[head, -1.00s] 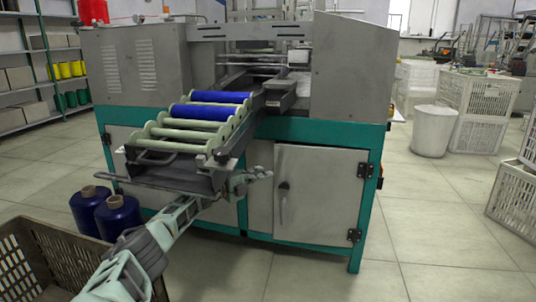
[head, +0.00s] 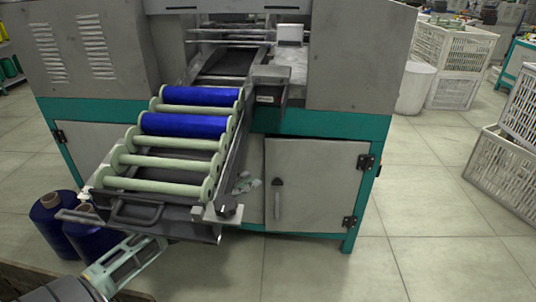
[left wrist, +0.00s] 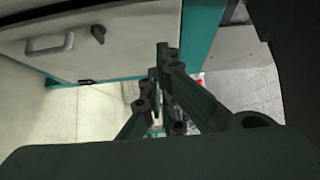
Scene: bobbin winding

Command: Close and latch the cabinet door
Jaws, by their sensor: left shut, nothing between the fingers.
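The grey cabinet door (head: 318,185) is on the right of the teal machine base, hinged on its right side. It looks flush or nearly flush with the frame; I cannot tell if it is latched. A dark latch knob (head: 277,183) sits above a pale vertical handle (head: 277,208) near its left edge. In the left wrist view the shut fingers (left wrist: 163,72) are in front of a pale panel (left wrist: 130,48) with a handle (left wrist: 50,44) and knob (left wrist: 97,34).
The roller tray (head: 150,213) with blue rolls (head: 184,126) juts out above my left arm. Blue thread cones (head: 52,215) stand at left. White crates (head: 500,165) and a white bin (head: 415,88) are at right. The floor before the door is clear.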

